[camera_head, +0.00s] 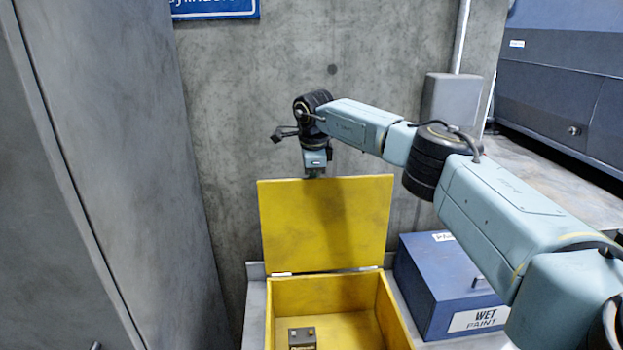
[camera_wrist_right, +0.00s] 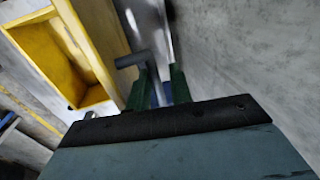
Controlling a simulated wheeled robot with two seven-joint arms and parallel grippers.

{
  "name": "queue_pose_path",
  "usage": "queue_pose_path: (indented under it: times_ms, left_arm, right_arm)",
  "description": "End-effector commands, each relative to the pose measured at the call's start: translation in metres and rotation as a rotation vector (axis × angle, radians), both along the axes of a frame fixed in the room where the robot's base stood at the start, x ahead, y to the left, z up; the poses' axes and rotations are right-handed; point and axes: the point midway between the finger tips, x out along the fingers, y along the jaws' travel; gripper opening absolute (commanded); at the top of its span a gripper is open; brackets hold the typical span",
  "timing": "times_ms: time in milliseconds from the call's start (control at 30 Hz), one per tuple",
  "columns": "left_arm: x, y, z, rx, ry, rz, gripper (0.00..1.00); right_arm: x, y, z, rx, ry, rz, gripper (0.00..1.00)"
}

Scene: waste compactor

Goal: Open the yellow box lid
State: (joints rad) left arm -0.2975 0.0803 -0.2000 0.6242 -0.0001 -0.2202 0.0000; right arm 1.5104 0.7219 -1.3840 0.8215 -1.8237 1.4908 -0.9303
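The yellow box (camera_head: 398,320) stands at the bottom centre of the head view, its front cut off by the frame. Its yellow lid (camera_head: 325,225) is raised, standing nearly upright at the back, close to the concrete wall. My right gripper (camera_head: 315,172) points down at the lid's top edge; its fingertips are partly hidden there. In the wrist view the green fingers of the right gripper (camera_wrist_right: 160,85) are apart with a gap between them. The box interior (camera_wrist_right: 55,60) shows at upper left there. A grey bar (camera_wrist_right: 132,60) is near the fingertips. My left gripper is not in view.
A small dark block (camera_head: 302,338) sits inside the box. A blue box (camera_head: 450,285) with a "WET PAINT" label stands just right of it, below my right arm. A tall grey cabinet (camera_head: 110,180) is at left. The concrete wall (camera_head: 230,110) is close behind the lid.

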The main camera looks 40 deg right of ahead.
Motion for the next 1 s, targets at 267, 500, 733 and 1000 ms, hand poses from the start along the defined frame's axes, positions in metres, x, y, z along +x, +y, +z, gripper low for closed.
queue_pose_path:
  times_ms: [267,500,733,1000]
  left_arm:
    - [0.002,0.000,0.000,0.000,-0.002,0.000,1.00]
    - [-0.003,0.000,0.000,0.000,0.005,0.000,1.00]
    - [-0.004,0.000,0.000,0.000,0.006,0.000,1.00]
    - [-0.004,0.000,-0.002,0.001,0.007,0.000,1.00]
  right_arm:
    - [0.000,-0.003,-0.001,-0.005,-0.002,-0.005,0.33]
    - [0.001,-0.002,0.002,-0.001,-0.007,-0.003,0.33]
    - [0.001,-0.001,0.004,0.000,-0.011,-0.002,0.33]
    - [0.001,0.000,0.010,0.001,-0.015,-0.001,0.33]
